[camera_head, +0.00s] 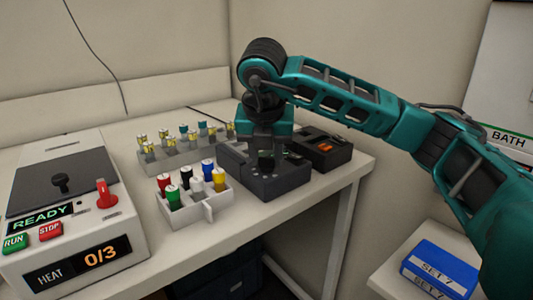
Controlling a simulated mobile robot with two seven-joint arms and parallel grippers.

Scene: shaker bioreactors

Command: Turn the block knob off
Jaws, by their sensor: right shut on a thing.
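A dark grey block (285,183) stands on the white table, near its back right. A small black knob (267,163) sits on its top. My right gripper (267,152) points straight down over the block and is shut on the knob. The gripper hides part of the knob and part of the block's top, so I cannot read the knob's setting. My left gripper is not in view.
A white heater box (128,235) reading READY and 0/3 stands at the left. A white rack (212,213) of coloured-capped vials, a grey vial rack (152,163) and a black box with an orange switch (337,150) surround the block. A blue case (437,265) lies at lower right.

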